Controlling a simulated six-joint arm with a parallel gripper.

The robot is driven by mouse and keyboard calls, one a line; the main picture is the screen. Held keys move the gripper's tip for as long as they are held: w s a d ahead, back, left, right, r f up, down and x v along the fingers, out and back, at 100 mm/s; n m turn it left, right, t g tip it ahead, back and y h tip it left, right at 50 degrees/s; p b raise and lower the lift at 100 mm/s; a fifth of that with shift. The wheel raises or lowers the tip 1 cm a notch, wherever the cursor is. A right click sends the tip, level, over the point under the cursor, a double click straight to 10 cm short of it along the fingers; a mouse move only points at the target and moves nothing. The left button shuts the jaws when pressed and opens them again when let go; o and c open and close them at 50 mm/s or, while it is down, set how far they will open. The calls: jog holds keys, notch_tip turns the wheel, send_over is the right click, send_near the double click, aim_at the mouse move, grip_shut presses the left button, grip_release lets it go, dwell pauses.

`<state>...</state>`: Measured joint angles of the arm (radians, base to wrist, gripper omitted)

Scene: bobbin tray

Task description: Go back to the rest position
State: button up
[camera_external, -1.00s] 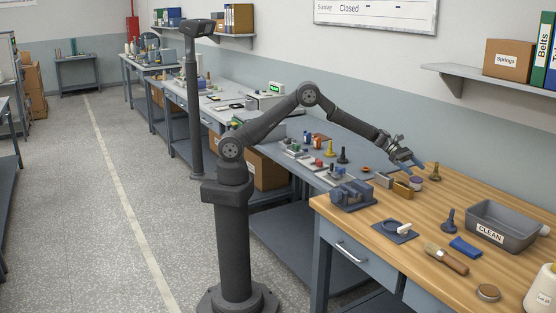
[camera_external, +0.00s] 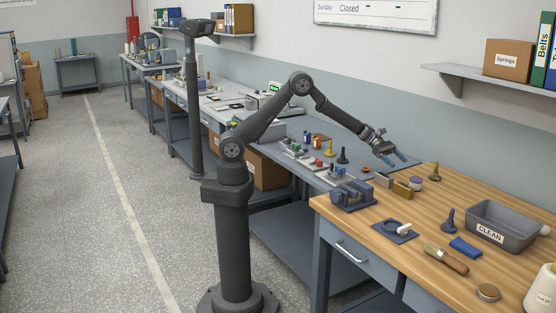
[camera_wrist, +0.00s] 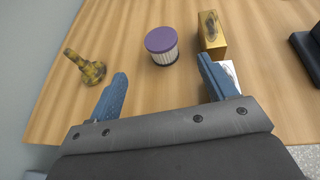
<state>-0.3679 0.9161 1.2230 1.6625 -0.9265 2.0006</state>
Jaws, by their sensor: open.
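My gripper (camera_external: 398,162) is open and empty, held above the far left part of the wooden bench (camera_external: 335,200). In the wrist view its two blue fingers (camera_wrist: 165,92) are wide apart with bare wood between them. A small white ribbed cylinder with a purple top (camera_wrist: 162,45) stands beyond the fingertips, apart from them; it also shows in the external view (camera_external: 416,183). A yellow and dark knobbed piece (camera_wrist: 86,68) is beyond the left finger. A brass-coloured block (camera_wrist: 212,35) is beyond the right finger, beside a pale metal block (camera_wrist: 231,72) partly hidden by it.
A blue-grey vise-like fixture (camera_external: 352,195) stands at the bench's near left corner. A grey CLEAN bin (camera_external: 505,222), a brush (camera_external: 447,258), a blue block (camera_external: 465,247) and a dark plunger-shaped piece (camera_external: 448,221) lie to the right. Several small parts crowd the grey bench behind.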

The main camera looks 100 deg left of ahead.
aim_at(415, 178)
jog(key=x, duration=1)
jog(key=shift+w+d+f, duration=0.2)
jog(key=shift+w+d, duration=0.05)
jog(key=r, duration=0.4)
jog(key=shift+s+d+r, duration=0.1)
jog(key=shift+d+r, duration=0.1)
jog(key=shift+r, duration=0.2)
jog(key=s+d+r, duration=0.5)
jog(key=d+r, duration=0.2)
jog(key=d, duration=0.3)
notch_tip(415, 178, up, 11)
jog(key=s+a+n+t+y, duration=0.3)
jog(key=s+n+y, duration=0.6)
jog(key=s, duration=0.7)
jog(key=shift+a+n+y, duration=0.4)
jog(key=shift+a+y, duration=0.1)
jog(key=shift+y, duration=0.4)
jog(key=shift+s, duration=0.1)
